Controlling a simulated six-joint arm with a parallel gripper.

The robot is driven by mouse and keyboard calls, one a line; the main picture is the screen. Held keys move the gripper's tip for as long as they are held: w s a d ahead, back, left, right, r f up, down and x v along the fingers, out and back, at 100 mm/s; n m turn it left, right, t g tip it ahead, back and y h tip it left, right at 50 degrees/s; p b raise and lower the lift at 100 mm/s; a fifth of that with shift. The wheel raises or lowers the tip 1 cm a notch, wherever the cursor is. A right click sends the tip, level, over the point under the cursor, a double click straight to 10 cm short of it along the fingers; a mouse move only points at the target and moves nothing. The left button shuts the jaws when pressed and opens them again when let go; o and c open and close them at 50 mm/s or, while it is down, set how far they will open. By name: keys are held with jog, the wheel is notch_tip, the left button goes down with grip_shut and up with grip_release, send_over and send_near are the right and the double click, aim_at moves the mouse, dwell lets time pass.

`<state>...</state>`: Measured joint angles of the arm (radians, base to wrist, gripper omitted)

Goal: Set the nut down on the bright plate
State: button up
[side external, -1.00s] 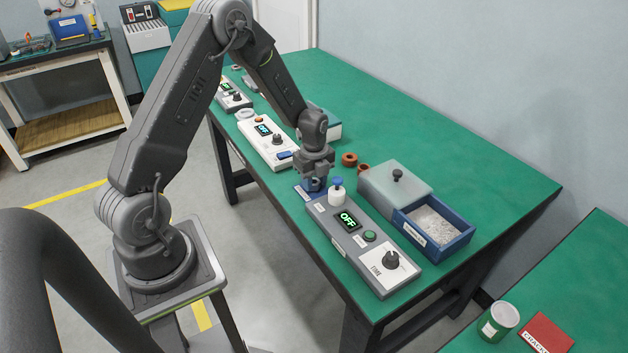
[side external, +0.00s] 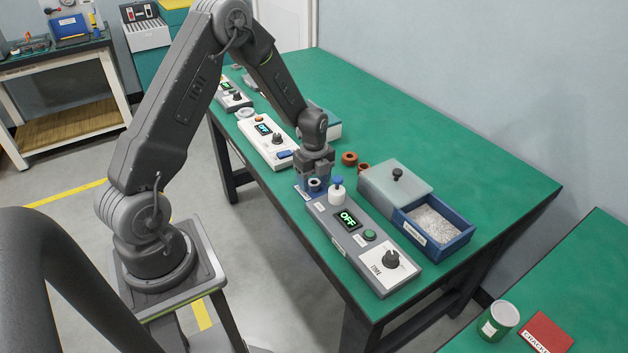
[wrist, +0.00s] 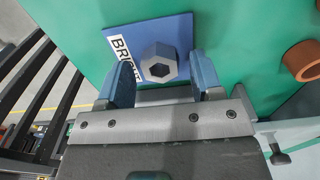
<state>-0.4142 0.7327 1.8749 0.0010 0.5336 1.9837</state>
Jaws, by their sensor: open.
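The grey hex nut (wrist: 158,52) lies flat on the blue plate (wrist: 181,28), whose white label is partly readable as "BRI…". The nut also shows in the side view (side external: 315,185), under my gripper (side external: 316,173), with the plate (side external: 301,191) around it. In the wrist view my gripper (wrist: 163,77) is open, with one blue finger left of the nut and the other right of it. Gaps show between the nut and both fingers. The near part of the plate is hidden by the gripper.
Brown rings (side external: 349,159) lie behind. A blue bin (side external: 443,244) is at the right. The green table is clear toward the wall.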

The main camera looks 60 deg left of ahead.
jog(key=s+d+r+n+t, duration=0.1)
jog(key=d+r+n, duration=0.15)
jog(key=r, duration=0.75)
jog(key=s+d+r+n, duration=0.1)
jog(key=s+d+r, duration=0.15)
jog(key=r, duration=0.65)
jog(key=s+d+r+n+t, duration=0.2)
jog(key=s+d+r+n, duration=0.2)
jog(key=s+d+n, duration=0.2)
jog(key=s+d+r+n+t, duration=0.2)
jog(key=s+d+r+n, duration=0.3)
jog(key=s+n, duration=0.3)
jog(key=s+d, duration=0.1)
jog(key=s, duration=0.1)
jog(key=shift+s+d+r+t, duration=0.25)
jog(key=shift+s+r+t, duration=0.05)
jog(key=shift+s, duration=0.1)
jog(key=shift+n, duration=0.25)
jog(key=shift+c, duration=0.3)
